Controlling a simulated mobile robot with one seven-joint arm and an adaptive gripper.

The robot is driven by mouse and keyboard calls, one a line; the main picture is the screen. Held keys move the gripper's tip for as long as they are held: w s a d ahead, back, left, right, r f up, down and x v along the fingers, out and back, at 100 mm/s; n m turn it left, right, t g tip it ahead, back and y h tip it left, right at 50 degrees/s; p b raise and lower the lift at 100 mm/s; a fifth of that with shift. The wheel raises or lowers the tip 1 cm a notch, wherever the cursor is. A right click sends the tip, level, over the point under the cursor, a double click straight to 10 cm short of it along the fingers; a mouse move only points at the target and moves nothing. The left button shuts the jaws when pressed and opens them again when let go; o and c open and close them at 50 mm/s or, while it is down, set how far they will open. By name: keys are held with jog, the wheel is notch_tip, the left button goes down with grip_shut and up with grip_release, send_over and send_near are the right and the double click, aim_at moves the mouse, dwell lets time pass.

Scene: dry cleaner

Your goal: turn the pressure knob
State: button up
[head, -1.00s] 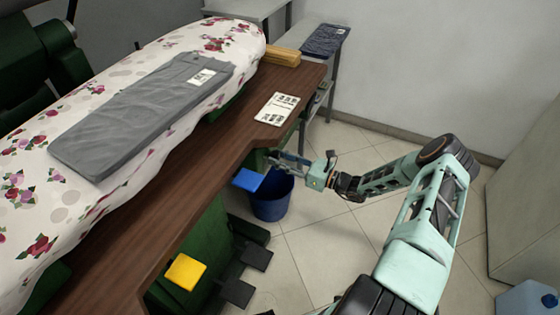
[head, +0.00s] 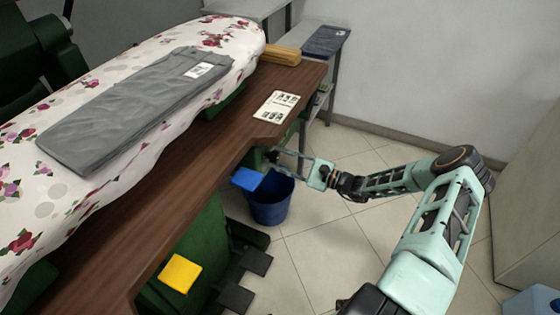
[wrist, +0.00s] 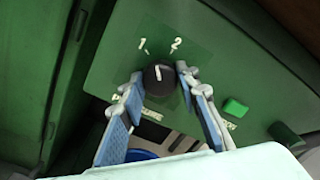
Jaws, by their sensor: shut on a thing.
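The pressure knob (wrist: 158,79) is round and black with a white line, on a green panel (wrist: 115,62) below the board's edge. White marks "1" and "2" stand above it; the line points roughly up, between them. In the wrist view my gripper (wrist: 160,76) has one blue-padded finger on each side of the knob, shut on it. In the head view my gripper (head: 277,157) reaches under the brown wooden edge, and the knob is hidden there.
A green button (wrist: 235,107) sits right of the knob. A blue bucket (head: 271,207) stands below my gripper, beside a blue pad (head: 247,179). Grey trousers (head: 120,110) lie on the floral ironing board (head: 60,180). Tiled floor is open at the right.

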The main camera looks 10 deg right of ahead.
jog(key=shift+n+b, duration=0.35)
jog(key=shift+n, duration=1.45)
jog(key=o, duration=1.2)
jog(key=shift+c, duration=0.2)
jog(key=shift+d, duration=0.1)
jog(key=v, duration=1.2)
jog(key=shift+f, duration=0.15)
jog(key=shift+w, duration=0.1)
